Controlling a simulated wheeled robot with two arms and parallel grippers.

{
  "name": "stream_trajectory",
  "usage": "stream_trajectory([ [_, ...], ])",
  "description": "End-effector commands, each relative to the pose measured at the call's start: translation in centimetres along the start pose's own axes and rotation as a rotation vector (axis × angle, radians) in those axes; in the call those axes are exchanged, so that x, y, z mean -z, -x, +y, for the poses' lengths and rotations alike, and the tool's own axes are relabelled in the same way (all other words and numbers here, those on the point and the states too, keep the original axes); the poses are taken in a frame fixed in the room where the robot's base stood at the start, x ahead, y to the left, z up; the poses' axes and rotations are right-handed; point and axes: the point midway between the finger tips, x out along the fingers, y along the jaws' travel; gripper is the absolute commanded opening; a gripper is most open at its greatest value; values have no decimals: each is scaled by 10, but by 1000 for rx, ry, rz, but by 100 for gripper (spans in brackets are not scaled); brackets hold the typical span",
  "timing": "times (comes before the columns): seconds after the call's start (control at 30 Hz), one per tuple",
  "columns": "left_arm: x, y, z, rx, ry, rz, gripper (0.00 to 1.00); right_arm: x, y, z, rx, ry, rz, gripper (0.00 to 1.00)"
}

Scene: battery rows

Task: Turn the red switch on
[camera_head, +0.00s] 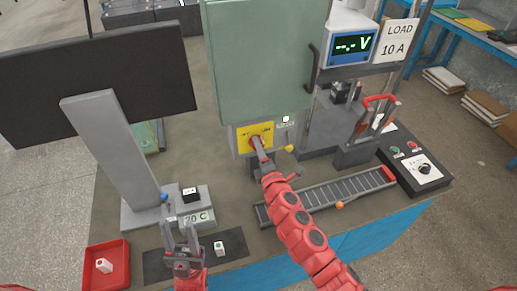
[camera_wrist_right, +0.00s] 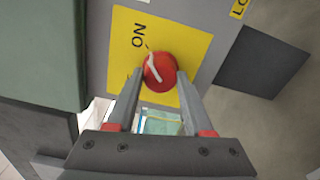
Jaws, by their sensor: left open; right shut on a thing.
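The red switch (camera_wrist_right: 161,66) is a round red knob with a white pointer mark. It sits on a yellow plate (camera_head: 262,131) on the front of a grey-green cabinet (camera_head: 265,60). In the right wrist view, the word ON is printed above and left of the knob. The white mark is slanted, with its upper end toward ON. My right gripper (camera_wrist_right: 160,80) is shut on the knob, one finger on each side. In the head view the right gripper (camera_head: 258,153) partly hides the knob. My left gripper (camera_head: 181,237) is open and empty, low over a dark mat.
A monitor (camera_head: 95,80) stands left of the cabinet. A roller conveyor (camera_head: 325,192) lies right of my right arm. A control box (camera_head: 421,168) and a voltage meter (camera_head: 350,45) are at right. A red tray (camera_head: 106,281) and a small white battery (camera_head: 219,248) are near the front.

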Motion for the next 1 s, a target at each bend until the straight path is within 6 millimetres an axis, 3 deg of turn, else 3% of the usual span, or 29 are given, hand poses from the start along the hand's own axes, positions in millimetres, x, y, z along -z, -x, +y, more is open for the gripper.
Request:
stream_trajectory([
  [0.07,0,0,0,0,0,0,47,0,0,-1,1,-2,0,0],
  [0.1,0,0,0,0,0,0,47,0,0,-1,1,-2,0,59],
  [0.23,0,0,0,0,0,0,47,0,0,0,1,-1,0,82],
  [0.67,0,2,0,0,0,0,47,-2,8,-2,1,1,-3,82],
  [1.0,-3,17,1,0,0,0,47,1,67,-3,-1,2,2,82],
])
